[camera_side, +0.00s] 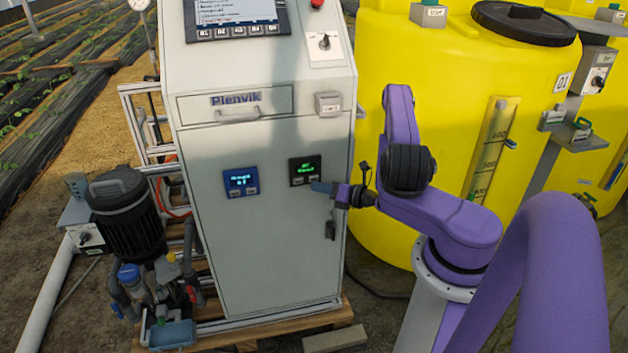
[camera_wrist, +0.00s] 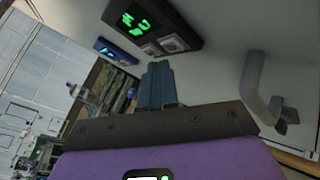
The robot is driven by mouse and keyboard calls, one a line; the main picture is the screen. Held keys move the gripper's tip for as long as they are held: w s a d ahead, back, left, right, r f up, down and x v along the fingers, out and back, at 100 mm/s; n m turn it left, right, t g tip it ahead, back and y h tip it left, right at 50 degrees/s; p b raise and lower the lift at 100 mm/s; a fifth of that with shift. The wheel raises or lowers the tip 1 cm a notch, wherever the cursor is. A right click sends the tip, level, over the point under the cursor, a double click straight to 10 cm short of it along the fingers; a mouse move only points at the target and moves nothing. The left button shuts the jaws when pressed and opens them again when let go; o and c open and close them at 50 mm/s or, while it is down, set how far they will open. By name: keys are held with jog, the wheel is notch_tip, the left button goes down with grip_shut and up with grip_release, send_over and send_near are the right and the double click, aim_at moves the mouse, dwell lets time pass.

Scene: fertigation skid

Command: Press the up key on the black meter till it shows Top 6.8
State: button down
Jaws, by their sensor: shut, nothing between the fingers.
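The black meter (camera_side: 305,168) is set in the front of the grey cabinet. It has a green display and two small grey keys along its lower edge. The display text is too small and blurred to read surely. In the wrist view the meter (camera_wrist: 152,24) is tilted at the top, with both keys (camera_wrist: 173,43) in sight. My gripper (camera_side: 316,187) is shut and empty, its blue-grey fingertips at the meter's lower right key. In the wrist view the fingertips (camera_wrist: 158,68) point at the keys; I cannot tell whether they touch.
A blue meter (camera_side: 241,181) with its own keys sits left of the black one. A door handle (camera_side: 331,229) sticks out below right, large in the wrist view (camera_wrist: 265,90). A grey box (camera_side: 328,103) is above. Yellow tanks (camera_side: 440,90) stand right.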

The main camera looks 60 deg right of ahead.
jog(key=shift+w+d, duration=0.1)
jog(key=shift+w, duration=0.05)
jog(key=shift+w+d, duration=0.15)
jog(key=shift+d, duration=0.05)
jog(key=shift+w+d, duration=0.25)
dwell(1.1)
jog(key=shift+s, duration=0.1)
jog(key=shift+s+a, duration=0.45)
jog(key=shift+a, duration=0.1)
jog(key=shift+s, duration=0.1)
jog(key=shift+s+a, duration=1.7)
jog(key=shift+a, duration=0.05)
